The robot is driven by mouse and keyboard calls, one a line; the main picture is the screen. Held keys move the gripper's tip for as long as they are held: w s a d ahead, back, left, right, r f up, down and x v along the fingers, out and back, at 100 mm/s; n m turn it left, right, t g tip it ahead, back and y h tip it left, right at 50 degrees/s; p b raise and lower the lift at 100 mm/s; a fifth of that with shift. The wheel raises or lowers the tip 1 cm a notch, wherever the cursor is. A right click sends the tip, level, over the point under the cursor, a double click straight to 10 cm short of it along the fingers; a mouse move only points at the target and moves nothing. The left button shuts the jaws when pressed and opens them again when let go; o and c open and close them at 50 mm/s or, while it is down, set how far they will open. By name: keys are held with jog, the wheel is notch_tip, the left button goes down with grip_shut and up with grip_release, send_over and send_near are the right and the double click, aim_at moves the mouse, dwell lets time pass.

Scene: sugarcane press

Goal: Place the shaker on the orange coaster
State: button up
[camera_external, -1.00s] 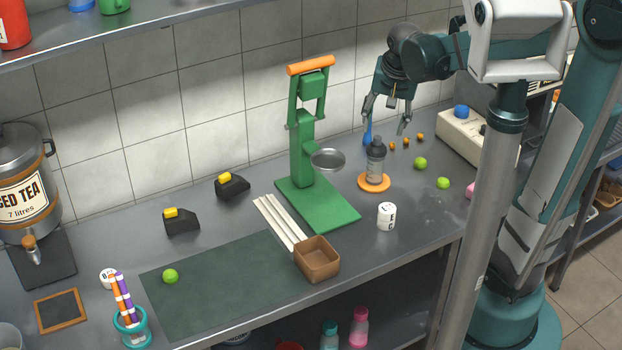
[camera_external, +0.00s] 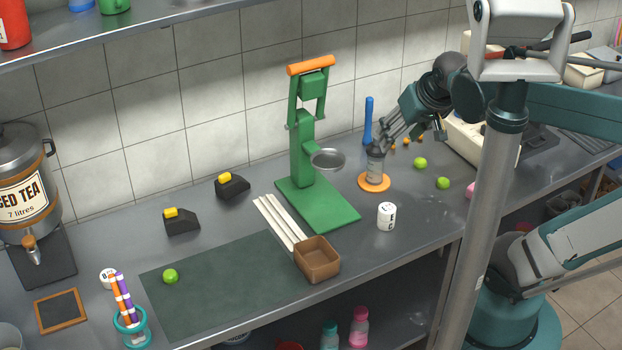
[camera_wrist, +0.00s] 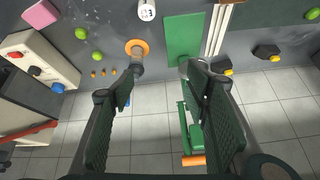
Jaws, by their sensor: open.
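The shaker (camera_external: 375,170), a grey bottle-like container, stands upright on the orange coaster (camera_external: 362,186) right of the green press. In the wrist view the shaker (camera_wrist: 137,68) and the coaster (camera_wrist: 137,42) show near the left fingertip. My gripper (camera_external: 386,138) is tilted down to the left, with its fingers close to the shaker's top, partly covering it. In the wrist view my gripper (camera_wrist: 160,88) has its fingers wide apart with nothing held between them. I cannot tell whether a finger touches the shaker.
The green press (camera_external: 310,190) stands left of the shaker. A blue upright rod (camera_external: 368,122) is behind it, and a white labelled cylinder (camera_external: 386,216) is in front. Limes (camera_external: 420,163) and small orange pieces lie to the right. A brown box (camera_external: 317,260) sits near the front edge.

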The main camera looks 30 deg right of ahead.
jog(key=shift+s+a+n+t, duration=0.25)
jog(key=shift+s+n, duration=0.2)
jog(key=shift+s, duration=0.35)
jog(key=shift+s+a+n+t, duration=0.2)
jog(key=shift+s+n, duration=0.25)
jog(key=shift+s, duration=0.35)
